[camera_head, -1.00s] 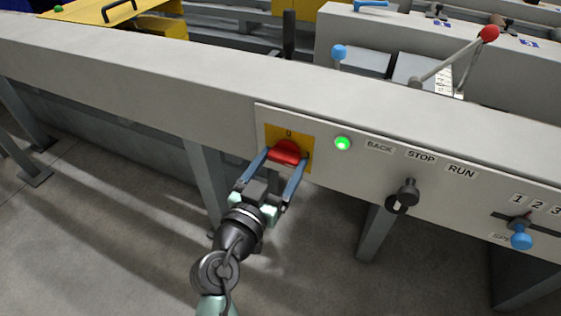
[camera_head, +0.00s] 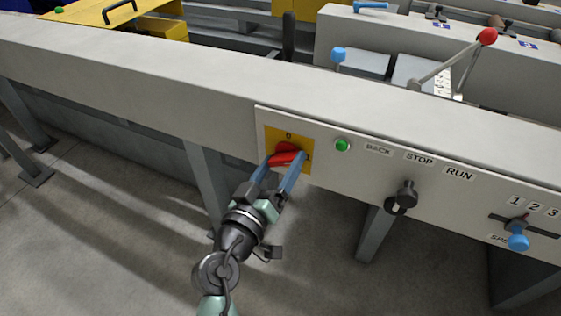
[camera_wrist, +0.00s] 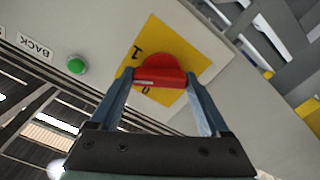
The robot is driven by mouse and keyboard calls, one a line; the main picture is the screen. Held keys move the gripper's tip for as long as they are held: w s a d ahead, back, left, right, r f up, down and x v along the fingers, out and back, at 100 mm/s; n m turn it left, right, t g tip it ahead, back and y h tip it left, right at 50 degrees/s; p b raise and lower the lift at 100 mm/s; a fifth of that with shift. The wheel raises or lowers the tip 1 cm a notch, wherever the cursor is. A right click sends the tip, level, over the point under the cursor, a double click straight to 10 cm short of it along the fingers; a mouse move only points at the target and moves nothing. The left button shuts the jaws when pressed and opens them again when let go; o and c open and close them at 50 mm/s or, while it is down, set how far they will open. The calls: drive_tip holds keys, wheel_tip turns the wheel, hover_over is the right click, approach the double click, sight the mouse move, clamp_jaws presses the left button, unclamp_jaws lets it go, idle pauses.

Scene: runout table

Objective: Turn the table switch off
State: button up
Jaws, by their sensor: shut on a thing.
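The table switch is a red rotary handle (camera_head: 286,155) on a yellow plate (camera_head: 272,136) marked 0 and 1, on the front panel of the table. My gripper (camera_head: 285,165) is shut on the red handle, one blue finger at each end of it. In the wrist view the red handle (camera_wrist: 159,72) sits between the two fingertips (camera_wrist: 160,78), with the 1 at its upper left and the 0 below it. The green lamp (camera_head: 342,145) right of the plate looks dark, not glowing; it also shows in the wrist view (camera_wrist: 77,65).
Right of the lamp on the same panel are a black selector knob (camera_head: 403,197) under BACK, STOP and RUN labels, and a blue-knobbed speed lever (camera_head: 518,241). A lever with a red ball (camera_head: 487,36) rises behind the table's edge. The floor below is open between the legs.

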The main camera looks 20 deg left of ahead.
drive_tip(key=n+p, duration=0.2)
drive_tip(key=n, duration=0.4)
drive_tip(key=shift+n, duration=0.3)
drive_tip(key=n+p, duration=0.2)
drive_tip(key=n, duration=0.3)
drive_tip(key=shift+a, duration=0.1)
drive_tip(key=shift+n, duration=0.3)
drive_tip(key=o, duration=1.2)
drive_tip(key=shift+s, duration=0.1)
drive_tip(key=s, duration=0.6)
drive_tip(key=s+p, duration=0.1)
drive_tip(key=s, duration=0.6)
drive_tip(key=shift+a, duration=0.2)
